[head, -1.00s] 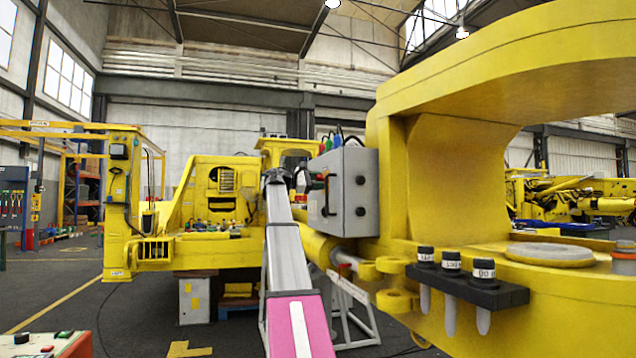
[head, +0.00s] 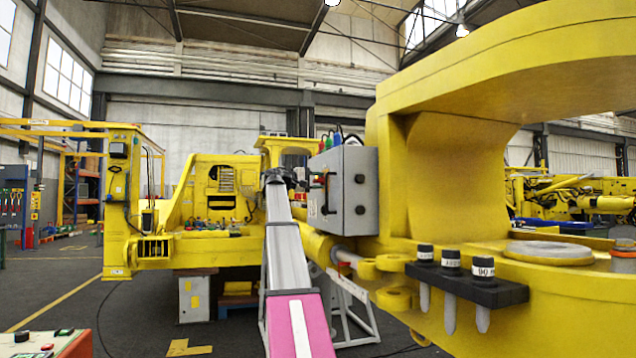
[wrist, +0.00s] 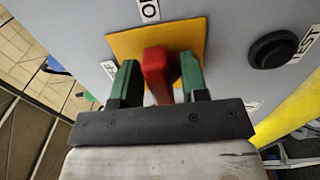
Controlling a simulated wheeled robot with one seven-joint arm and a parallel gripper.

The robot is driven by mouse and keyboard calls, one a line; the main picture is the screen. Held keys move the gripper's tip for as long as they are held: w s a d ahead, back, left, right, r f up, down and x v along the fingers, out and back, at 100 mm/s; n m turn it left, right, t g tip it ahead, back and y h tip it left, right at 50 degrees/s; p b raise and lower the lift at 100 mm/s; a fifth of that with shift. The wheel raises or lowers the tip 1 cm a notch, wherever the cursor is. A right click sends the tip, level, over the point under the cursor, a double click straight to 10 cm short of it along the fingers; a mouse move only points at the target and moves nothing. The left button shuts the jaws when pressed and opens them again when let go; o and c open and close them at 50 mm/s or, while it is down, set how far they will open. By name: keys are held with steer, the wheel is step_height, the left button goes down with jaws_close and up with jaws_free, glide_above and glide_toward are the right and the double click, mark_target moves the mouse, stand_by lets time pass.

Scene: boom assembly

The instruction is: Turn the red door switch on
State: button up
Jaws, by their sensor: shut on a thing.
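The red door switch (wrist: 157,72) is a red handle on a yellow-orange plate (wrist: 193,36) on the grey control box (wrist: 88,32). In the wrist view the handle stands upright in the picture, below a partly cut-off label. My gripper (wrist: 160,84) has its two green fingers on either side of the handle and is shut on it. In the head view the grey box (head: 357,200) hangs by the yellow boom, and my gripper (head: 310,180) is at its left face. The red switch cannot be made out there.
A black round button (wrist: 272,49) with a TEST label sits right of the switch. The large yellow boom (head: 455,180) fills the right side. A black rack (head: 470,287) with labelled pins is fixed to it. Open floor (head: 60,290) lies at left.

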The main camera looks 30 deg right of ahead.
stand_by(0.4)
steer(key=o, duration=0.6)
steer(key=shift+c, duration=0.2)
steer(key=v, duration=1)
steer(key=shift+a, duration=0.35)
steer(key=shift+w, duration=0.15)
steer(key=shift+f, duration=0.1)
